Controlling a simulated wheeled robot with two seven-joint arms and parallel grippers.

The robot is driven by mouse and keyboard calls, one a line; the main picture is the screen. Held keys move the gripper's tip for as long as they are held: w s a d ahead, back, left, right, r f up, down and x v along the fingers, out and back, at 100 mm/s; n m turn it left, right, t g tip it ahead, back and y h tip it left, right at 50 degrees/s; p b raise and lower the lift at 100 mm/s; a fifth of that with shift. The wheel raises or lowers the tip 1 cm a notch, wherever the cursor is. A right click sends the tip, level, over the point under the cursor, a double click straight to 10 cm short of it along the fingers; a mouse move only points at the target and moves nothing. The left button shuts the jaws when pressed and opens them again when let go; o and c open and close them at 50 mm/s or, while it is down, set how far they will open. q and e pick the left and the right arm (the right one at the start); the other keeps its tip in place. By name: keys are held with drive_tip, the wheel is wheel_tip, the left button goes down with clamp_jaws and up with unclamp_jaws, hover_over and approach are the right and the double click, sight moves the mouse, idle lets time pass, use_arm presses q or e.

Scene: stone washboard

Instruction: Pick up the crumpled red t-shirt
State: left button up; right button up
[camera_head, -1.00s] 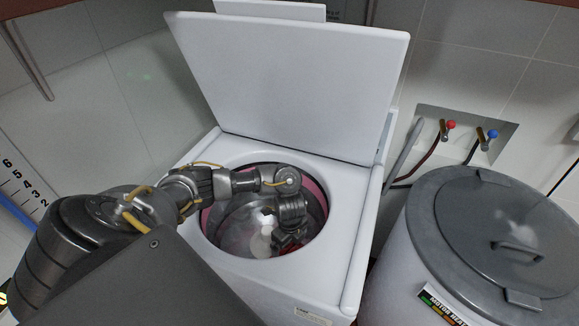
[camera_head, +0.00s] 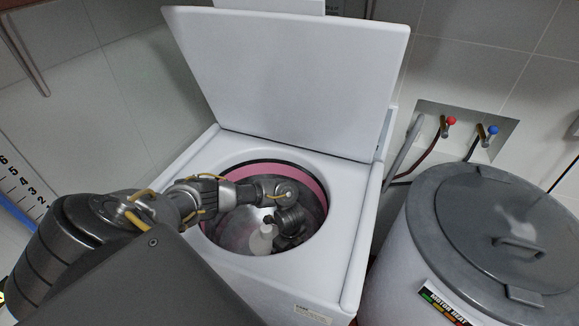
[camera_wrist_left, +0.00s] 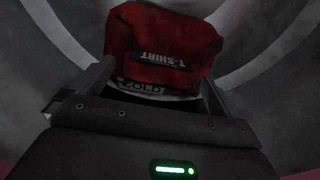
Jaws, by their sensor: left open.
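The crumpled red t-shirt (camera_wrist_left: 160,45) lies in the drum in the left wrist view, with "T-SHIRT" and "COLD" lettering on it. It is hidden in the head view. My left gripper (camera_wrist_left: 157,80) is open, its two fingers at either side of the shirt's near part. I cannot tell whether they touch the cloth. In the head view the left arm reaches over the rim of the washing machine (camera_head: 340,185), and the gripper is down inside the drum, its fingers hidden. My right gripper is not in view.
The washer's white lid (camera_head: 290,80) stands open behind the drum. A pale agitator post (camera_head: 262,238) rises in the drum beside my wrist. The pink-banded drum opening surrounds the arm. A lidded grey-and-white tank (camera_head: 480,240) stands at the right, below red and blue taps (camera_head: 470,131).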

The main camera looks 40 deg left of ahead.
use_arm(q)
drive_tip(key=c, duration=1.6)
drive_tip(key=shift+r, duration=0.1)
drive_tip(key=shift+w+r, duration=0.1)
drive_tip(key=shift+r, duration=0.35)
wheel_tip(320, 180, up, 18)
drive_tip(key=f+p, duration=0.1)
drive_tip(key=p, duration=0.5)
drive_tip(key=s+a+b, duration=0.3)
drive_tip(key=a+b, duration=0.1)
drive_tip(key=a, duration=0.5)
drive_tip(key=s+a+b, duration=0.3)
drive_tip(key=a, duration=0.5)
wheel_tip(320, 180, up, 15)
drive_tip(key=p, duration=1.4)
drive_tip(key=shift+f+p, duration=0.2)
drive_tip(key=shift+p, duration=0.1)
